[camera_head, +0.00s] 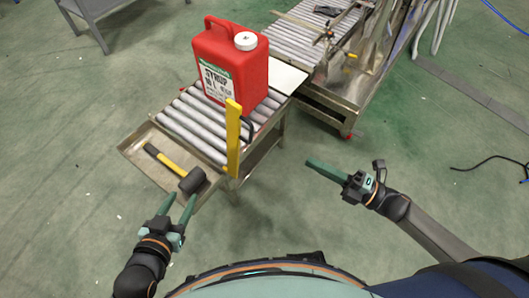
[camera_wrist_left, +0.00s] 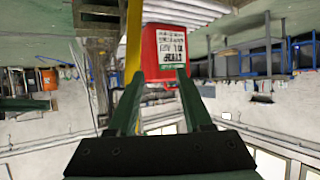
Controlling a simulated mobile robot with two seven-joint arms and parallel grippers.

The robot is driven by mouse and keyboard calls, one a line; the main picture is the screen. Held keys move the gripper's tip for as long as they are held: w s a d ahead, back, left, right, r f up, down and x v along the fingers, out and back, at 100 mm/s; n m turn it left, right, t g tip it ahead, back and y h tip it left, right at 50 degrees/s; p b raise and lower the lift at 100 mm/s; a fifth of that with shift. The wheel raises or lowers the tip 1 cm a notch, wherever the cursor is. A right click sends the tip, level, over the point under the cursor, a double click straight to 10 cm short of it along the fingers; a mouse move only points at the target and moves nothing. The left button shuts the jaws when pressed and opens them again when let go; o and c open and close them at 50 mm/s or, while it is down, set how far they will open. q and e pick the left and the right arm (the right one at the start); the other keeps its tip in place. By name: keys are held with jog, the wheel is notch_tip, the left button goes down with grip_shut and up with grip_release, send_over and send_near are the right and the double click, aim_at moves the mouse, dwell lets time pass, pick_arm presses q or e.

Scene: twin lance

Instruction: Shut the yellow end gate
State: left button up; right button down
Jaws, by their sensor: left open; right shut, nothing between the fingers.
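The yellow end gate (camera_head: 233,140) stands upright at the near right corner of the roller conveyor (camera_head: 190,135). I see it nearly edge-on, as a narrow bar; it does not lie across the near end of the rollers. A dark loop (camera_head: 248,128) shows just behind it. In the left wrist view the gate is a yellow strip (camera_wrist_left: 133,45) beyond the fingers. My left gripper (camera_head: 182,200) is open and empty, below and left of the gate, apart from it. My right gripper (camera_head: 312,164) is shut and empty, to the right of the gate, clear of it.
A red syrup jug (camera_head: 230,65) stands on the rollers. A mallet (camera_head: 175,165) with a yellow and black handle lies in a tray (camera_head: 130,152) at the conveyor's near left. A second roller conveyor (camera_head: 300,40) stands behind. Open floor lies to the right.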

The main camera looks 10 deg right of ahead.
pick_arm(q)
jog(key=shift+w+r+t, duration=0.4)
jog(key=shift+w+r, duration=0.1)
jog(key=shift+r, duration=0.3)
pick_arm(e)
jog(key=w+a+r+n, duration=0.1)
jog(key=w+a+r, duration=0.1)
jog(key=w+a, duration=0.5)
jog(key=a, duration=0.4)
jog(key=shift+w+a+g+y, duration=0.2)
jog(key=shift+g+y, duration=0.1)
pick_arm(q)
jog(key=shift+r, duration=0.15)
